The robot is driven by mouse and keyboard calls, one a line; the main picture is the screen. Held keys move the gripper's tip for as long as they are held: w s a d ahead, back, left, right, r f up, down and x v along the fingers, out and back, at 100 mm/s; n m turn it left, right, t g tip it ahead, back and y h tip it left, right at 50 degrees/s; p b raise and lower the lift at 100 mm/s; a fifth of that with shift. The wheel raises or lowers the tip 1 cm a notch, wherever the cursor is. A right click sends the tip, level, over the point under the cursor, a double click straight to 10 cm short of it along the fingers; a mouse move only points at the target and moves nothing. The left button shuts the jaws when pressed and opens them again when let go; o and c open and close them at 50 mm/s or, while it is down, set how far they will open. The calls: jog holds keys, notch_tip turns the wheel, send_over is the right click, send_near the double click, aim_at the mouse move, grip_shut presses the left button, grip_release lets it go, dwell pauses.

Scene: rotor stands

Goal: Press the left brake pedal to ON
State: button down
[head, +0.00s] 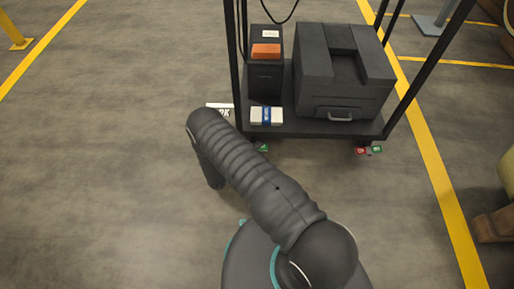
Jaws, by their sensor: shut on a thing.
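A black wheeled cart has small coloured brake markers low at its front edge. At the left front corner a green piece of the left brake pedal (263,147) shows just past my arm. The rest of that pedal is hidden behind my arm, so I cannot tell its position. At the right front corner the right brake pedal shows a red piece (360,151) and a green piece (376,149). My arm reaches up and left from my base, then bends down left of the cart. My gripper is not visible.
The cart's lower shelf (300,126) carries a dark case, a black box with an orange label (266,50) and a white-and-blue pack (266,116). A partly covered white floor sign (220,108) lies left of the cart. Black posts rise from the cart.

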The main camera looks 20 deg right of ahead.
jog(key=n+h+b, duration=0.1)
jog(key=b, duration=0.2)
jog(key=shift+f+t, duration=0.2)
jog(key=shift+t, duration=0.1)
jog(key=shift+w+a+r+n+t+b, duration=0.15)
jog(key=shift+r+n+t+b, duration=0.2)
jog(key=shift+n, duration=0.25)
jog(key=c, duration=1.2)
grip_release()
jog(key=v, duration=1.2)
jog(key=shift+f, duration=0.25)
jog(key=shift+r, duration=0.1)
